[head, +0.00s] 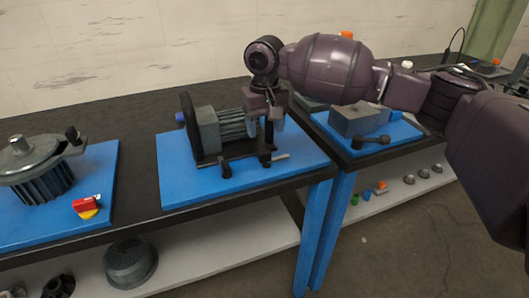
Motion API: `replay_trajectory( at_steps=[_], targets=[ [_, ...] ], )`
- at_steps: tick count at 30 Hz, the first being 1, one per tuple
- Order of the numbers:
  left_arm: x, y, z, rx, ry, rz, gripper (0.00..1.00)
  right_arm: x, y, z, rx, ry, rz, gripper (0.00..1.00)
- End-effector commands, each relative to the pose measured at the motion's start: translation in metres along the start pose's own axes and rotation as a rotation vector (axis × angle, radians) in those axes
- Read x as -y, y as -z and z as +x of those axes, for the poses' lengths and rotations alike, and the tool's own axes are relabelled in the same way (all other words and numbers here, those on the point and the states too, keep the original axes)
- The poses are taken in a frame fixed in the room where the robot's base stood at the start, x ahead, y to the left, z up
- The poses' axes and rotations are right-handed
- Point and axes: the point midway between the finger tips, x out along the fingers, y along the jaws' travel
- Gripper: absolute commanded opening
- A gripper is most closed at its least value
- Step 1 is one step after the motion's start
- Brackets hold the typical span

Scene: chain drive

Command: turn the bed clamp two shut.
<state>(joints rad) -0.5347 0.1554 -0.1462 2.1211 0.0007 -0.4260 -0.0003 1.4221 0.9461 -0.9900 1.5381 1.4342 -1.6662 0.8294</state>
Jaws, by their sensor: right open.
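A grey finned motor (232,126) sits on a black bed (243,149) on the middle blue mat, with a dark disc (189,122) at its left end. Two small black clamp parts stand at the front of the bed: a left one (224,167) and a right one (265,160). I cannot tell which is bed clamp two, or whether either is shut. My right gripper (266,122) points down over the right end of the motor, open, above and behind the right clamp part. Its fingertips are small and partly lost against the dark bed. My left gripper is out of view.
A short metal rod (280,157) lies beside the right clamp part. Another motor (36,166) and a red-yellow part (86,207) are on the left mat (105,170). A grey block (352,119) is on the right mat (400,132). The middle mat's front (200,190) is clear.

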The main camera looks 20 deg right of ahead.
Motion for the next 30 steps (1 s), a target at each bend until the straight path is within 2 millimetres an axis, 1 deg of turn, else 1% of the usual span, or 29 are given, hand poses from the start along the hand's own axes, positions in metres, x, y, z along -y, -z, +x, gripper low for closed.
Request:
replay_trajectory(
  at_steps=[1,3,9,12,18,27,29,30],
  targets=[
    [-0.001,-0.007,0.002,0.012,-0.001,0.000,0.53,0.000,0.000,0.017,0.008,0.000,-0.001,0.62],
    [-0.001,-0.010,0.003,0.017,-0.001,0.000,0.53,0.000,0.000,0.029,0.009,0.000,-0.001,0.62],
    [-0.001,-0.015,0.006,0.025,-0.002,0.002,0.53,0.000,0.000,0.060,0.005,0.000,-0.001,0.62],
    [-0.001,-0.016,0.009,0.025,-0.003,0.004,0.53,0.000,0.001,0.070,0.004,-0.001,0.000,0.62],
    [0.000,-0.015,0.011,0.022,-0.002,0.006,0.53,0.000,0.000,0.079,0.000,0.001,-0.001,0.62],
    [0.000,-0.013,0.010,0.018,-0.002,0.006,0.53,0.000,0.000,0.079,-0.002,0.000,-0.001,0.62],
    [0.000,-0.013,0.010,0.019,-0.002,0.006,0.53,0.000,0.000,0.079,-0.002,0.000,-0.001,0.53],
    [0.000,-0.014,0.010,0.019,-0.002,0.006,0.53,0.000,0.000,0.079,-0.002,0.000,-0.001,0.46]
  ],
)
